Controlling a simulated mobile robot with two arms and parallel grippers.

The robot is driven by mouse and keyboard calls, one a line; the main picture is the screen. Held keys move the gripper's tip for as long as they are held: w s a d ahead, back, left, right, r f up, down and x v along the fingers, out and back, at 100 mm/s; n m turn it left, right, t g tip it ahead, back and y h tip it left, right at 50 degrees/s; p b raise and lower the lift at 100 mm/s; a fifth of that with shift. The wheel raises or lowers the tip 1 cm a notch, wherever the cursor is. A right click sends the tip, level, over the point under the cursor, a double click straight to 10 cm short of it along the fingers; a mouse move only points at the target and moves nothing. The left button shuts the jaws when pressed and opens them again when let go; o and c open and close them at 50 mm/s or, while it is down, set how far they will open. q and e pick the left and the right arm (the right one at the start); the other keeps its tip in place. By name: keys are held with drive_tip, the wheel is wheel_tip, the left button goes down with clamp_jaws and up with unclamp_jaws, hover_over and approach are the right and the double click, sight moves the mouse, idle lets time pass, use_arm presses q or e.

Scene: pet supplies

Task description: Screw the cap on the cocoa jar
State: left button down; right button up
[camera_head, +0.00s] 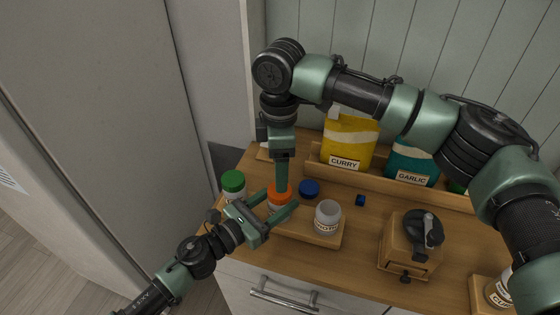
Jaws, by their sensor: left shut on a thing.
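An orange cap (279,190) sits on top of a small jar (277,206) on the wooden counter. My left gripper (281,201) reaches in from the lower left and is shut on this jar, one finger on each side. My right gripper (281,187) points straight down at the orange cap from above; seen edge-on, its opening cannot be told. An open, capless jar (327,219) with a label too small to read stands on a wooden board to the right. A blue cap (309,188) lies behind, between the two jars. I cannot read which jar is cocoa.
A green-capped jar (233,182) stands left of the held jar. Curry (347,143) and garlic (411,163) packs stand at the back. A small blue cube (360,200), a wooden grinder (405,246) and another jar (499,289) are to the right. The counter's front edge is close.

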wheel_tip(320, 180, down, 7)
drive_tip(key=shift+r, duration=0.1)
idle(0.4)
drive_tip(key=c, duration=1.5)
drive_tip(key=o, duration=1.7)
drive_tip(key=shift+c, duration=0.2)
wheel_tip(320, 180, up, 12)
use_arm(q)
drive_tip(key=shift+c, duration=2.4)
unclamp_jaws()
